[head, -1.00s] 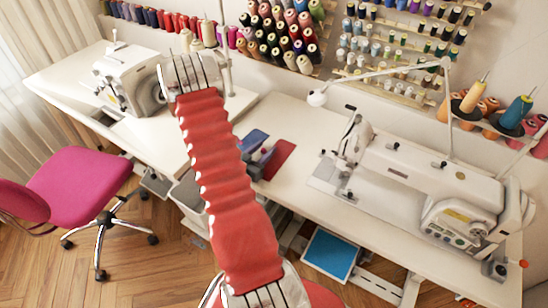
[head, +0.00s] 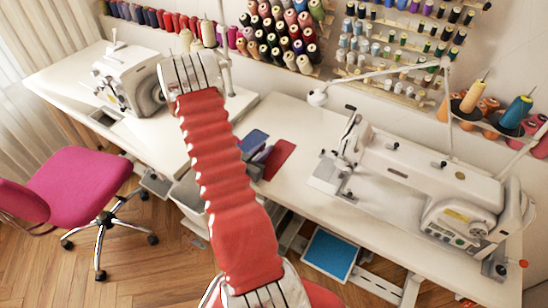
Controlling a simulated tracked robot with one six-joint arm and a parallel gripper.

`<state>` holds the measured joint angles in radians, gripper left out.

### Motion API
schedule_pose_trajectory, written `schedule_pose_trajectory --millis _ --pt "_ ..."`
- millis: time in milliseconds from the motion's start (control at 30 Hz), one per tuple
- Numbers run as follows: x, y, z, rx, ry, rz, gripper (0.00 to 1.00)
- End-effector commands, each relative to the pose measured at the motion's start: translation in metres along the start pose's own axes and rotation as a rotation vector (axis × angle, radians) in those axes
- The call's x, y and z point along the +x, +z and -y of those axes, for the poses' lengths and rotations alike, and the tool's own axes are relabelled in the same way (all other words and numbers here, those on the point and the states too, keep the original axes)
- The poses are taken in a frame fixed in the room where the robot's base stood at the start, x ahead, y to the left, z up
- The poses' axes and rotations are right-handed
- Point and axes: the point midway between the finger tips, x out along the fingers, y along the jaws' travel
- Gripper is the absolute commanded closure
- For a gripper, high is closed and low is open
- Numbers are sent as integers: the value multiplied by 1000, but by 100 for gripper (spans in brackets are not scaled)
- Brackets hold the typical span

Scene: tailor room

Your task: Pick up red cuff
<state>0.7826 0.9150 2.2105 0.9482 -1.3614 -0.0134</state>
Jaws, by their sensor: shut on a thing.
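A flat dark red piece (head: 280,160), which looks like the red cuff, lies on the white table right of my arm. My arm, in a red ribbed sleeve, rises through the middle of the head view and hides part of the table.
A large white sewing machine (head: 425,185) stands to the right on the table, and another (head: 128,80) at the back left. Thread spools (head: 280,35) hang on the wall. A pink chair (head: 80,180) is at the left. The table front of the right machine is narrow.

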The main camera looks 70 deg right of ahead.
Motion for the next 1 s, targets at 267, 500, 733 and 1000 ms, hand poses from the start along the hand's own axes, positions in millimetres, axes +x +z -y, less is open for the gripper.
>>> schedule_pose_trajectory --millis 267,500,733,1000 --pt "0 0 0 0 0 0 100" --pt "0 -3 0 0 0 0 100" --pt "-4 -19 0 2 0 -1 100" --pt "-11 -54 0 4 -1 -2 100"
